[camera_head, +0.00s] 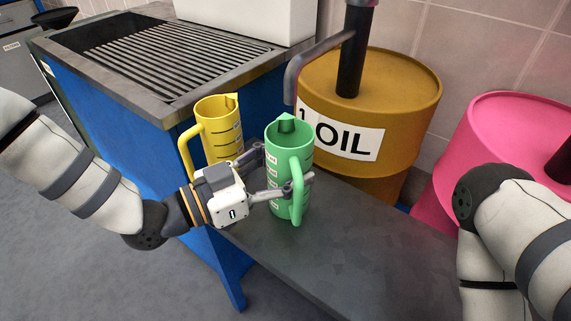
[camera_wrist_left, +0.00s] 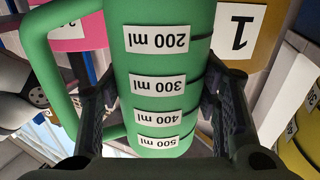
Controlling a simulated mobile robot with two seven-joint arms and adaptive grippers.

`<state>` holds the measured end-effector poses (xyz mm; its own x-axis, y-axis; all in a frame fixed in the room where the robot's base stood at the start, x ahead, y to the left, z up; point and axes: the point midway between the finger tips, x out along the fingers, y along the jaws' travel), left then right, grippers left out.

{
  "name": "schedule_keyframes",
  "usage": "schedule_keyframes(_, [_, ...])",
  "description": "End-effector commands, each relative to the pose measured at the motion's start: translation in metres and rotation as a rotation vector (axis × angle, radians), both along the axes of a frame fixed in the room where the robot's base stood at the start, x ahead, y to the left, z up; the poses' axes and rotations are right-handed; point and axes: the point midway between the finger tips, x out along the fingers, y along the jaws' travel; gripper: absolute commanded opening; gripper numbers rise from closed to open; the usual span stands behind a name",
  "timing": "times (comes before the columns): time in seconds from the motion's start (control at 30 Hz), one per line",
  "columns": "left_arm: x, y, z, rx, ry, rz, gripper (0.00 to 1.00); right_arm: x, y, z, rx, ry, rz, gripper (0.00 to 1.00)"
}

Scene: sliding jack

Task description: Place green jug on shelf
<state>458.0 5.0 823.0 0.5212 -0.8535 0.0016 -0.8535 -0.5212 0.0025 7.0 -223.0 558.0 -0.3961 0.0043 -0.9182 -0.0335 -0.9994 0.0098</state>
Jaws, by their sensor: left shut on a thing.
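The green jug (camera_head: 287,140) stands upright at the dark grey shelf (camera_head: 350,255) in the head view. Its handle faces toward the camera. I cannot tell whether its base touches the surface. My left gripper (camera_head: 279,172) is shut on the green jug, one finger on each side of its body. In the left wrist view the green jug (camera_wrist_left: 158,75) fills the middle, its volume labels upside down between the fingers (camera_wrist_left: 155,105). My right gripper is out of view; only part of my right arm shows at the right edge.
A yellow jug (camera_head: 219,130) stands just left of the green one, behind my left gripper. A yellow oil barrel (camera_head: 400,85) with a black pump stands behind, and a pink barrel (camera_head: 500,125) to the right. A blue workbench (camera_head: 140,130) stands at left. The shelf's front right is clear.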

Motion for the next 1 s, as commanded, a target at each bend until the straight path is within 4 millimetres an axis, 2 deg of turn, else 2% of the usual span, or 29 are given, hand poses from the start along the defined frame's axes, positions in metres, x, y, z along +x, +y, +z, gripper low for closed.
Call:
schedule_keyframes(0.27, [0.000, 0.000, -0.002, 0.001, -0.002, 0.000, 0.26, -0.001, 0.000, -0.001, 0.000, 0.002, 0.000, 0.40])
schedule_keyframes(0.3, [0.000, 0.000, -0.001, 0.001, -0.002, 0.000, 0.63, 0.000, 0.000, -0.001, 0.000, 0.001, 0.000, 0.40])
schedule_keyframes(0.37, [0.000, 0.000, -0.001, 0.002, -0.003, -0.001, 0.76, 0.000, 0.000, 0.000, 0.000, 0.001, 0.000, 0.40])
schedule_keyframes(0.73, [-0.001, 0.002, 0.005, 0.001, -0.004, 0.000, 0.76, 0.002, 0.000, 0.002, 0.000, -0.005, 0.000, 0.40])
schedule_keyframes(0.87, [-0.015, 0.026, 0.004, 0.001, -0.002, 0.002, 0.76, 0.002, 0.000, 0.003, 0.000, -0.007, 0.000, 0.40])
schedule_keyframes(1.0, [-0.035, 0.061, 0.004, 0.002, -0.003, 0.004, 0.76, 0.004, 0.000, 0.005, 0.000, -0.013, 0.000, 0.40])
